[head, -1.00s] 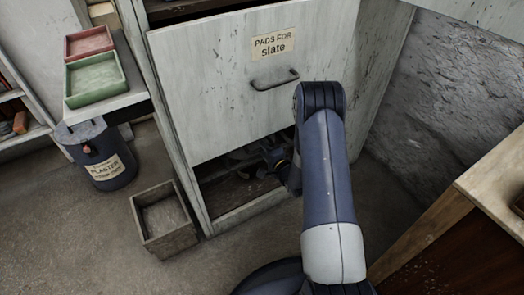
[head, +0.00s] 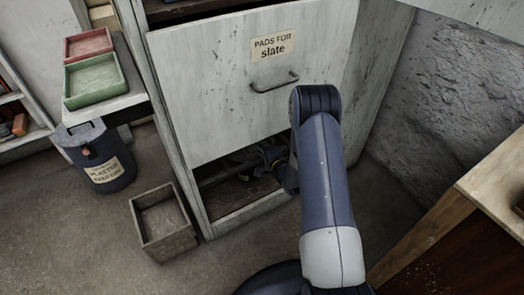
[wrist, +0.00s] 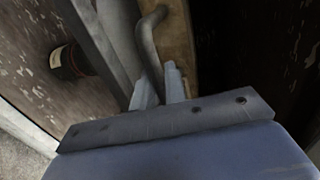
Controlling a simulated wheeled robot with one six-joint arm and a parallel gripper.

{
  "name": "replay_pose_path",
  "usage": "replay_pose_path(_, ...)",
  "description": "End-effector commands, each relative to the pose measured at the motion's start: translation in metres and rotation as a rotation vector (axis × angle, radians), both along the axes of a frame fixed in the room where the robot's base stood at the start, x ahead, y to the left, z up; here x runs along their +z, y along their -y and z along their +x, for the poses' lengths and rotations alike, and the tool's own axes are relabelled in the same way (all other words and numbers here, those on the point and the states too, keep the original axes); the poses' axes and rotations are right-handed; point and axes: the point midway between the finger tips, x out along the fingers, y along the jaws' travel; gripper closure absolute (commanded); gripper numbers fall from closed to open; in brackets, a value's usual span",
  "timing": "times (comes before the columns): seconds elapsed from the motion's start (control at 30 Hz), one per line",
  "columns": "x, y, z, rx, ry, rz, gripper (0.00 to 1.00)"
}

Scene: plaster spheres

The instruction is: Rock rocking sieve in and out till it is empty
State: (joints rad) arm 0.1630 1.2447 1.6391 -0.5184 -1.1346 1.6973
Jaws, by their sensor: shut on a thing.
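My gripper (wrist: 160,85) is shut on a curved grey metal handle (wrist: 149,38) in the wrist view. Beyond the handle are a tan, wood-like strip (wrist: 180,42) and a grey frame edge (wrist: 112,35), seemingly parts of the rocking sieve. The sieve's mesh and its contents are not visible, so I cannot tell how full it is. In the head view, my arm reaches into the low opening (head: 236,192) under the pale panel labelled "PADS FOR slate" (head: 215,110). There my gripper (head: 270,156) is small and dark, and its fingers are unclear.
A wooden box (head: 147,241) stands on the floor left of the opening, near a dark plaster bin (head: 112,183). Green (head: 68,104) and red trays (head: 68,57) sit on a ledge above. A wooden bench (head: 470,188) stands at the right. A dark cylinder (wrist: 66,62) shows left of my gripper.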

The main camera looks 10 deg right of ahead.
Motion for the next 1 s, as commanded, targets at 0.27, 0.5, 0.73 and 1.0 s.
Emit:
replay_pose_path(0.27, -0.001, 0.000, -0.001, 0.000, -0.002, 0.000, 1.00)
replay_pose_path(0.5, -0.003, 0.013, -0.037, -0.002, -0.008, -0.001, 1.00)
replay_pose_path(0.73, -0.004, 0.032, -0.094, -0.005, -0.010, 0.000, 1.00)
replay_pose_path(1.0, -0.002, 0.042, -0.128, -0.002, -0.006, 0.000, 1.00)
